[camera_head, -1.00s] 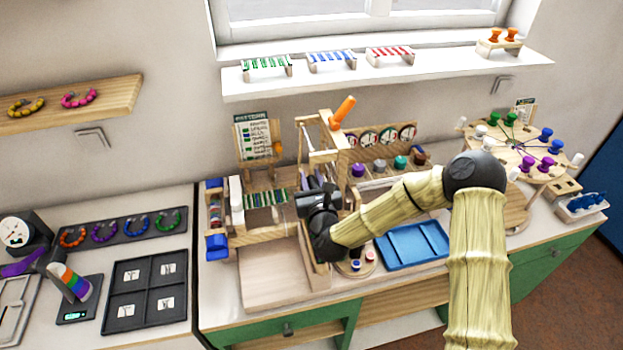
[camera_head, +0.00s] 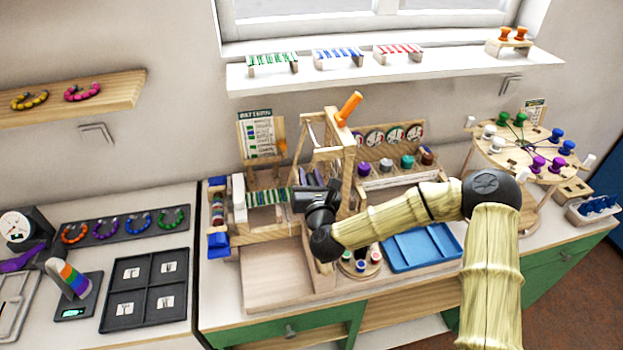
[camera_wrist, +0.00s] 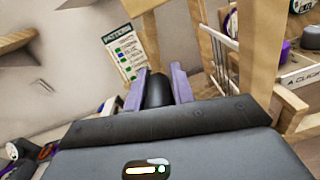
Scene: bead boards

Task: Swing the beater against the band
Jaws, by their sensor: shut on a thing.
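The wooden loom (camera_head: 347,165) stands on the worktop with an upright frame and an orange handle (camera_head: 349,107) on top. The band (camera_head: 268,197), striped green, dark and white, lies across its left part beside a white upright block (camera_head: 239,198). My gripper (camera_head: 308,182) is at the loom, just right of the band. In the wrist view its purple fingers (camera_wrist: 157,82) are shut on a dark rounded grip (camera_wrist: 157,94), which I take as the beater's handle. The rest of the beater is largely hidden by my gripper and the frame.
A pattern card (camera_head: 259,135) stands behind the loom. A blue tray (camera_head: 420,247) and a round holder with small spools (camera_head: 361,262) are close to my arm on the right. A bare wooden board (camera_head: 275,275) lies in front of the loom.

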